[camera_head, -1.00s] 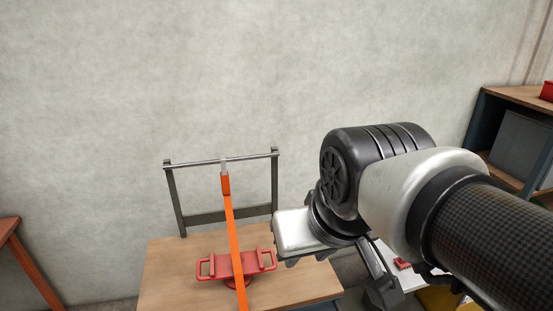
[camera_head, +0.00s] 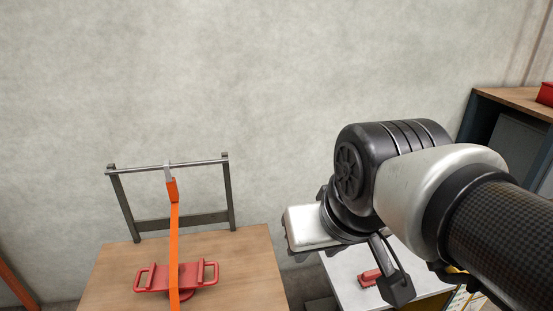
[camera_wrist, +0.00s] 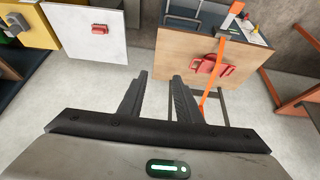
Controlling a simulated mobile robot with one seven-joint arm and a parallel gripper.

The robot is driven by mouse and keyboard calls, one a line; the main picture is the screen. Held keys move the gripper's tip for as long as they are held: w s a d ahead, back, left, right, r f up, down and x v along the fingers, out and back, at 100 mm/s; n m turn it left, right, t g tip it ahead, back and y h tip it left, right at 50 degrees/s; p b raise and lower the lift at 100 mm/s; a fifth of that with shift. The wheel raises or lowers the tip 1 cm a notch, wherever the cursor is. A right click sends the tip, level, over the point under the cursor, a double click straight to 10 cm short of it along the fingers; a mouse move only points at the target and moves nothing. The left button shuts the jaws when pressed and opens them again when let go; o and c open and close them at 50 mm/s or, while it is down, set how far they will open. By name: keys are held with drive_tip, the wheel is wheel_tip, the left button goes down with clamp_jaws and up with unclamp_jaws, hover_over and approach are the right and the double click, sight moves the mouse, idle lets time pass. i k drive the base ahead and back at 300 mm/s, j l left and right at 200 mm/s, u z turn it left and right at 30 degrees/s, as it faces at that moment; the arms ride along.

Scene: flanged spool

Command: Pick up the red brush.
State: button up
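A small red object, which looks like the red brush (camera_head: 370,277), lies on a white-topped table (camera_head: 343,289) at the lower right of the head view. It also shows in the wrist view (camera_wrist: 99,29) on the white top at upper left. It is too small to make out bristles. My gripper (camera_wrist: 160,75) is open, its two black fingers apart with nothing between them. It is in the air, well away from the red object.
A wooden table (camera_head: 240,268) at left bears a red piece with two loop handles (camera_head: 205,272). An orange strap (camera_head: 174,240) hangs from the bar of a grey metal frame (camera_head: 168,164). A shelf (camera_head: 510,98) stands at far right. Floor shows between the tables.

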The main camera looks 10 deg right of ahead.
sight(368, 279)
drive_tip(key=l, duration=0.65)
drive_tip(key=i+l, duration=0.15)
drive_tip(key=l, duration=1.1)
